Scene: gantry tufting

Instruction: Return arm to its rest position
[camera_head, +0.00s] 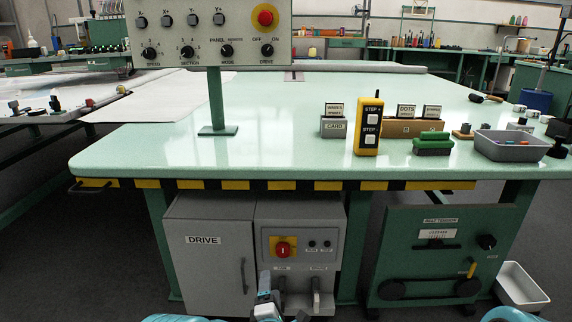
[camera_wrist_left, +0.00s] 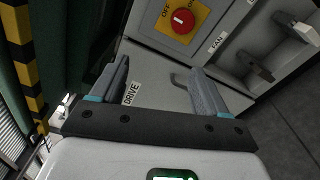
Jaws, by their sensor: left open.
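My left gripper (camera_head: 266,285) is at the bottom middle of the head view, low in front of the grey control cabinet. In the left wrist view my left gripper (camera_wrist_left: 157,78) has its two fingers spread with nothing between them. They point toward the cabinet face with the DRIVE label (camera_wrist_left: 131,93). The red switch on a yellow plate (camera_head: 282,248) is on the cabinet above the gripper. It also shows in the left wrist view (camera_wrist_left: 182,20). My right gripper is not seen.
Cabinet levers (camera_head: 316,296) stick out close beside the gripper. The pale green table (camera_head: 270,140) overhangs with a striped edge. A control panel (camera_head: 210,32) stands on it. A green cabinet (camera_head: 432,255) and white bin (camera_head: 521,287) are at the right. Floor at the left is clear.

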